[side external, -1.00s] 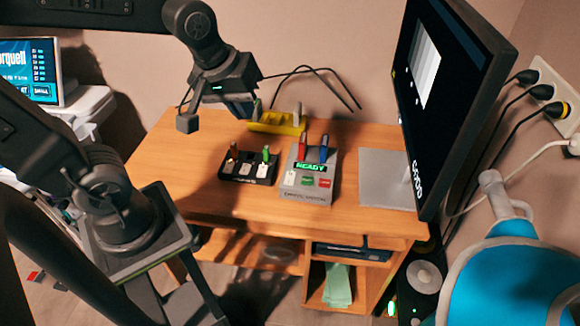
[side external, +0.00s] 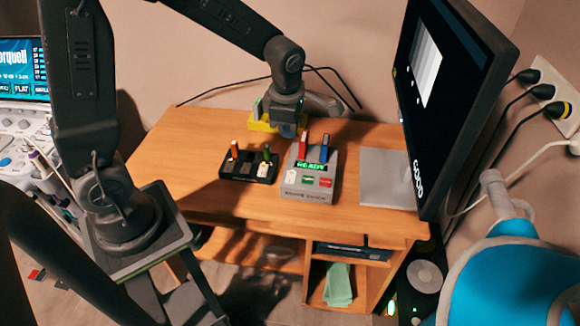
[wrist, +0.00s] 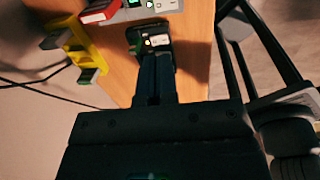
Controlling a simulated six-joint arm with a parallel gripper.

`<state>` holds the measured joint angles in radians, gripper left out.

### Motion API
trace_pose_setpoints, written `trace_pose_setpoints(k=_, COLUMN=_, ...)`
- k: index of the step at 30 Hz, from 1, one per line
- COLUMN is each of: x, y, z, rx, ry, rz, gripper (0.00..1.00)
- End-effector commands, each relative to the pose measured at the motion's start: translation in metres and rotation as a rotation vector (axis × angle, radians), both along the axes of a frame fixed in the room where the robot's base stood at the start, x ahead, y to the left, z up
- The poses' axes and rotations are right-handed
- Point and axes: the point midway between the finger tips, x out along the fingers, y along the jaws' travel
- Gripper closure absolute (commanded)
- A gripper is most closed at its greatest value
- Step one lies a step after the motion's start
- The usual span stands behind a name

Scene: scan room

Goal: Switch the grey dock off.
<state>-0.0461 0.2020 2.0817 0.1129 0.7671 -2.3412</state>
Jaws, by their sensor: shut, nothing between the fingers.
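The grey dock (side external: 309,182) stands on the wooden desk with a red stick and a blue stick upright in its back. Its small display (side external: 311,168) glows green; the text is too small to read now. White, green and red buttons (side external: 325,183) show on its front. Part of the grey dock (wrist: 150,9) is at the top edge of the wrist view. My gripper (side external: 287,134) is shut and empty, above the desk behind the docks. In the wrist view, its fingers (wrist: 155,62) cover part of the black dock (wrist: 137,34).
The black dock (side external: 240,175), left of the grey one, holds an orange and a green stick. A yellow holder (side external: 262,126) stands behind my gripper. A monitor (side external: 455,100) on a grey base (side external: 385,190) bounds the right. The desk's front left (side external: 190,185) is clear.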

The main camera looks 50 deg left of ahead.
Motion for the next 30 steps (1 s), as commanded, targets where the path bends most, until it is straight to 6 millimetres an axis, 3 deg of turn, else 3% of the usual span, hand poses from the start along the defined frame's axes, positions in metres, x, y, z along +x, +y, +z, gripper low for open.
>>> trace_pose_setpoints(k=14, x=0.001, y=0.001, z=-0.007, rx=-0.001, ry=0.002, rz=0.01, gripper=1.0)
trace_pose_setpoints(k=20, x=0.003, y=0.003, z=-0.038, rx=-0.001, ry=0.007, rz=0.011, gripper=1.0)
trace_pose_setpoints(k=30, x=0.009, y=0.009, z=-0.106, rx=-0.001, ry=0.006, rz=0.01, gripper=1.0)
